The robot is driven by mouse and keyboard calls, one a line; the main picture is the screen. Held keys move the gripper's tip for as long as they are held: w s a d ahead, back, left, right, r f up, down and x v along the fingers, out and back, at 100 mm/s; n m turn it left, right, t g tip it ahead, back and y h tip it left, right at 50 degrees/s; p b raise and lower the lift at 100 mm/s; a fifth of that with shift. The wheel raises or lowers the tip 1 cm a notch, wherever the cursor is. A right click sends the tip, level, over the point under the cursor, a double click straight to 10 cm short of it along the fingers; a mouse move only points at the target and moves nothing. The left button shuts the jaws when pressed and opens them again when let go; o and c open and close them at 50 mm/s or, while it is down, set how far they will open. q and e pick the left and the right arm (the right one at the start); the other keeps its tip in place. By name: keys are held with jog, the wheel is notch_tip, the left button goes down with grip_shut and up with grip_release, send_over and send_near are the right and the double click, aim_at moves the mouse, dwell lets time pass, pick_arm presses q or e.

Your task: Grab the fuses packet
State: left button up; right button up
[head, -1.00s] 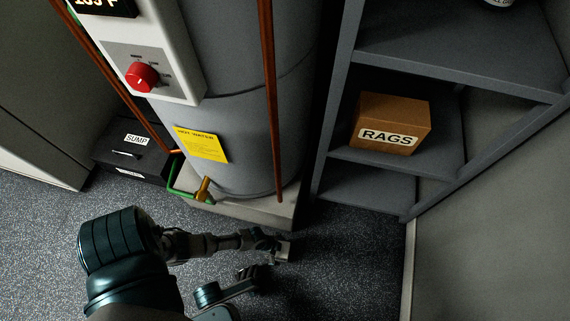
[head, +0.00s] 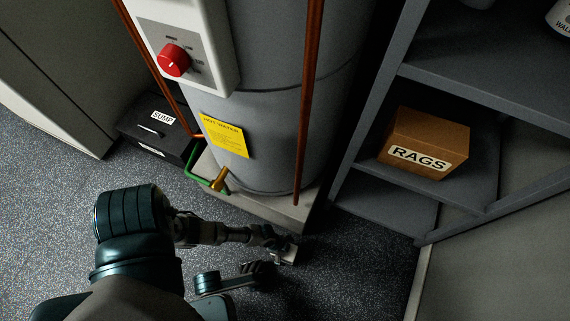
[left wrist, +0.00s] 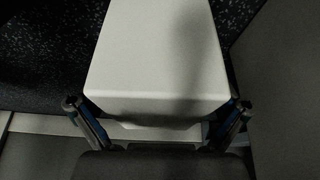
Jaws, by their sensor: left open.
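No packet marked as fuses shows in either view. My left arm comes in from the lower left in the head view. Its gripper (head: 285,253) is low over the dark floor, in front of the water heater's base. In the left wrist view the fingers (left wrist: 159,122) are open and spread wide. A plain pale block (left wrist: 158,55) fills the space between and beyond them. It bears no readable label, and I cannot tell what it is or whether the fingers touch it. I cannot make out my right gripper.
The grey water heater (head: 270,130) stands on a pale base (head: 260,205), with copper pipes and a red dial (head: 173,60). A black SUMP box (head: 150,125) is at left. A grey shelf unit (head: 470,92) at right holds a RAGS box (head: 425,145). Speckled floor (head: 50,200) is clear at left.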

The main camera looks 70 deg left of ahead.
pick_arm(q)
jog(key=shift+d, duration=0.2)
jog(key=shift+a, duration=0.15)
jog(key=c, duration=1.3)
